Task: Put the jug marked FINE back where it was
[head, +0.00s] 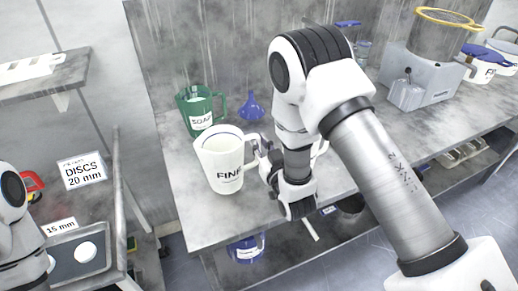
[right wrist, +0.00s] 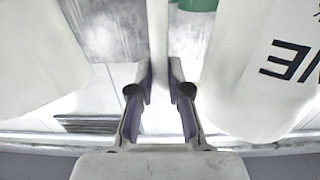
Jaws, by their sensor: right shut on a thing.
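The white jug marked FINE (head: 222,168) is upright over the grey bench near its front edge. I cannot tell whether its base touches the bench. My right gripper (head: 266,163) is on the jug's right side, at its handle. In the right wrist view, the fingers (right wrist: 158,100) are shut on the pale upright handle (right wrist: 157,45), and the lettered jug body (right wrist: 265,75) fills the right. My left gripper is not in view; only part of my left arm shows at the left edge of the head view.
A green SOAP jug (head: 199,107) and a blue funnel (head: 251,108) stand behind. Another white vessel (head: 319,148) is partly hidden by my right arm. A grey machine with a yellow-rimmed sieve (head: 443,30) and a blue-lidded white tub (head: 484,66) stand right. The bench front (head: 225,228) is clear.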

